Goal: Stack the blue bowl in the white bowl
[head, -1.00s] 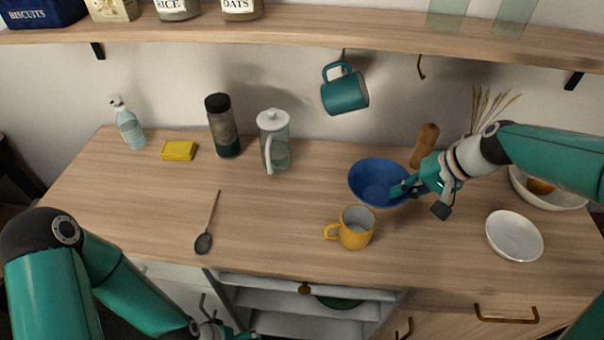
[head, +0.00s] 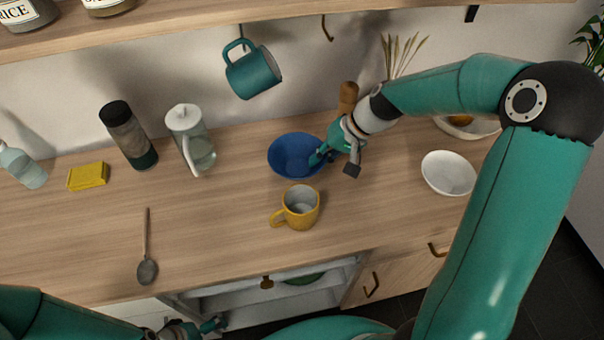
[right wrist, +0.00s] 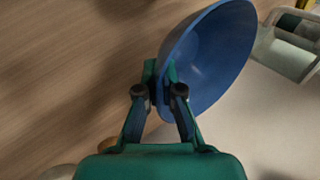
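The blue bowl (head: 293,157) is on the wooden counter behind the yellow mug. My right gripper (head: 318,156) is at its right rim. In the right wrist view the fingers (right wrist: 160,75) are closed on either side of the wall of the blue bowl (right wrist: 212,55). I cannot tell whether the bowl is lifted off the counter. The small white bowl (head: 448,173) stands to the right, empty and apart from the gripper. My left gripper (head: 212,325) is low at the bottom edge, partly hidden; its opening is unclear.
A yellow mug (head: 300,208) stands just in front of the blue bowl. A wooden mill (head: 347,97) is behind the gripper. A larger pale bowl (head: 455,129) is at the back right, partly behind my arm. A teal mug (head: 253,74) hangs above. The counter's left front holds a spoon (head: 147,269).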

